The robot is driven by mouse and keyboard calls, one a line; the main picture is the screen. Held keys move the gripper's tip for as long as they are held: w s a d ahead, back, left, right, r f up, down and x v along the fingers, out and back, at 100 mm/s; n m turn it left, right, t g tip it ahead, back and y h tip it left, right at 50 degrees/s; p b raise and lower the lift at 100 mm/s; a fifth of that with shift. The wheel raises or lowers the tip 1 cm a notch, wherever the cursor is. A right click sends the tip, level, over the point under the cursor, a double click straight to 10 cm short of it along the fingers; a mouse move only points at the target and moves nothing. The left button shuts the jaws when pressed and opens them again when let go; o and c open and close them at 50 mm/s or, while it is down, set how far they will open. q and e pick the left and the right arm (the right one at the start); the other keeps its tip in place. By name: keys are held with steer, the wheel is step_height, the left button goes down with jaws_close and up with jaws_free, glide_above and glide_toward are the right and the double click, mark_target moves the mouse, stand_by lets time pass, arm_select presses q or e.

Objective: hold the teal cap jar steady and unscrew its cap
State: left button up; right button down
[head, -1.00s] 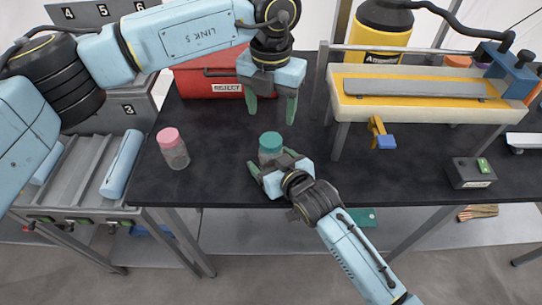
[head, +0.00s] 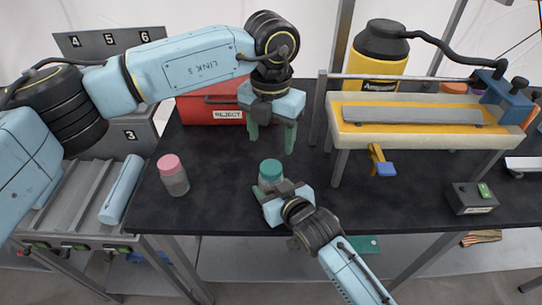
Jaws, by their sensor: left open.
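The teal cap jar (head: 271,172) stands on the black bench near its front edge, its teal cap on top. My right gripper (head: 270,187) is low at the jar from the front, with a green finger beside the jar's left side. Its palm hides the jar's lower part and much of the other finger, so I cannot tell whether the fingers press on the glass. My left gripper (head: 271,145) points down above and behind the cap, open and empty, its two green fingers apart.
A pink-capped jar (head: 173,176) stands at the left of the bench (head: 225,205). A red reject bin (head: 212,111) is behind my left gripper. A yellow-topped machine (head: 425,118) and a small control box (head: 471,198) are at the right. Bare bench lies between the jars.

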mark_target(271, 167)
arm_select(q)
steer(key=m, duration=1.3)
steer(key=shift+m, duration=0.4)
steer(key=m, duration=0.3)
steer(key=shift+m, duration=0.3)
steer(key=m, duration=1.6)
steer(key=shift+m, duration=0.4)
steer(key=shift+f+m, duration=0.3)
steer(key=shift+f, duration=0.1)
step_height(271, 167, down, 7)
steer(key=shift+f, duration=0.15)
